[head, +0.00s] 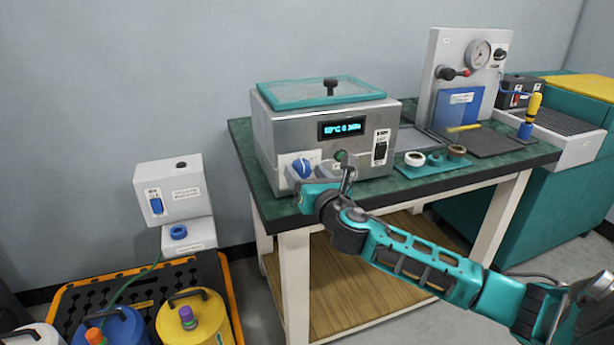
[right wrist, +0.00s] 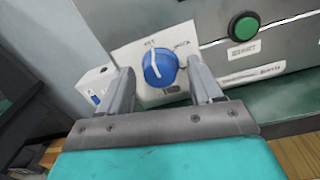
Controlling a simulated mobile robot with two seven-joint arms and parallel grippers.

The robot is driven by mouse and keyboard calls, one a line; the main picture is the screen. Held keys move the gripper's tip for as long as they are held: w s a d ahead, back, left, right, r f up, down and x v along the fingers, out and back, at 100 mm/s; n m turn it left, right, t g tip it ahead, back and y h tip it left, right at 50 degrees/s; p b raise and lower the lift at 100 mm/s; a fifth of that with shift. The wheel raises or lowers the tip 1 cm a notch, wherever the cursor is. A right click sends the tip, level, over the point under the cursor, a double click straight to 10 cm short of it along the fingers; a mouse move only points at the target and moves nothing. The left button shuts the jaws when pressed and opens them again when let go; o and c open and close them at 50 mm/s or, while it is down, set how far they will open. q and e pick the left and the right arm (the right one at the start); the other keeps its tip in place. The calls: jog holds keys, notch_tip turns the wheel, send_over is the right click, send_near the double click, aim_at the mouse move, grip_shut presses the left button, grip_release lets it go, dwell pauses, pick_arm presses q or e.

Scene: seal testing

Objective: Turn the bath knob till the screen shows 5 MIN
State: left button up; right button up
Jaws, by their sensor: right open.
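The bath (head: 270,140) is a metal box with a teal-rimmed lid on the green-topped table. Its screen (head: 342,128) is lit with blue text that seems to read 60°C 0 MIN, though the small letters are hard to make out. The blue bath knob (head: 302,167) is on the front at lower left; in the right wrist view the knob (right wrist: 160,68) has a white pointer line tilted slightly left of straight up. My right gripper (right wrist: 163,88) is open, with one finger on each side of the knob and visible gaps. My left gripper is not in view.
A green button (right wrist: 244,26) sits right of the knob, and a black switch (head: 380,147) is further right on the bath. A teal tray (head: 432,168) with small rings lies on the table. A white dispenser (head: 172,190) and several jugs stand at left.

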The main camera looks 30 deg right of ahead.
jog(key=c, duration=1.1)
jog(key=shift+o, duration=0.2)
